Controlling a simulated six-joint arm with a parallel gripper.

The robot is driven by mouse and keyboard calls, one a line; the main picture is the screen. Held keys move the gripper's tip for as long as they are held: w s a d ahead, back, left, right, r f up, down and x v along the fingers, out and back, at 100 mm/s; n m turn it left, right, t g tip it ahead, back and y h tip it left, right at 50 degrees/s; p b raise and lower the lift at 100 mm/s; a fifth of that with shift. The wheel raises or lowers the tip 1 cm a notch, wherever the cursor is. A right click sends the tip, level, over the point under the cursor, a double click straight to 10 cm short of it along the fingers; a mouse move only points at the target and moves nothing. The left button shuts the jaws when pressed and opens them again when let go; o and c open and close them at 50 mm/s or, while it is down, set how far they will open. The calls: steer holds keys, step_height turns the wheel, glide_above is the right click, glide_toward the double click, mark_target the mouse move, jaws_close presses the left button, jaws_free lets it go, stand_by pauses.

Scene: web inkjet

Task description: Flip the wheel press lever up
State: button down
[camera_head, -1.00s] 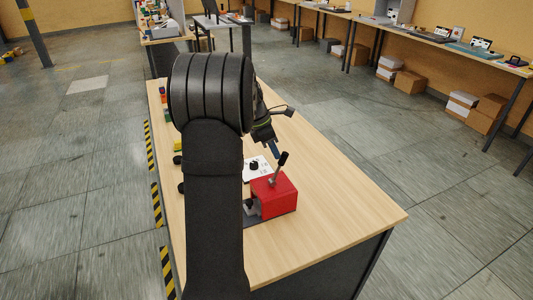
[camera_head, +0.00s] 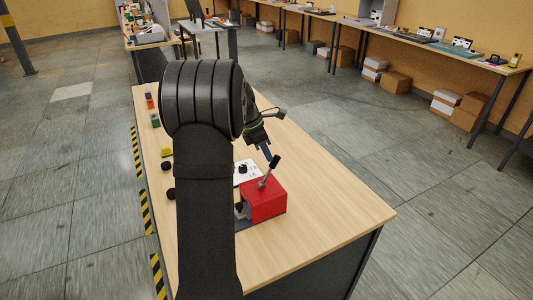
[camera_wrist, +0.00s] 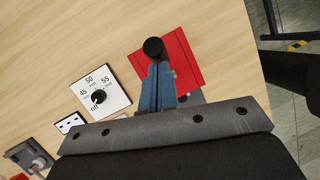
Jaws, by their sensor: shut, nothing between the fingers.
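The wheel press is a red block (camera_head: 264,200) on a dark base on the near part of the wooden table. Its grey lever (camera_head: 268,172) rises from the top and leans right, ending in a black knob (camera_head: 275,161). My gripper (camera_head: 267,156) is shut and empty, its blue fingertips just left of the knob. In the wrist view the shut blue fingers (camera_wrist: 157,88) point at the black knob (camera_wrist: 154,48), with the red block (camera_wrist: 185,62) behind and to the right. The fingers hide most of the lever there. I cannot tell whether they touch it.
A white dial panel (camera_wrist: 100,94) with a black knob lies beside the press. Small coloured blocks (camera_head: 152,108) and dark round parts sit along the table's left edge. The wooden table (camera_head: 330,205) is clear to the right of the press.

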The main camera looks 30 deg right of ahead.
steer(key=a+v, duration=0.1)
steer(key=v, duration=1.2)
steer(key=shift+w+a+f, duration=0.2)
steer(key=shift+f, duration=0.05)
steer(key=s+d+f+h, duration=0.1)
steer(key=s+d+f, duration=0.2)
steer(key=f, duration=0.8)
steer(key=shift+d, duration=0.15)
steer(key=shift+f, duration=0.15)
steer(key=shift+d, duration=0.1)
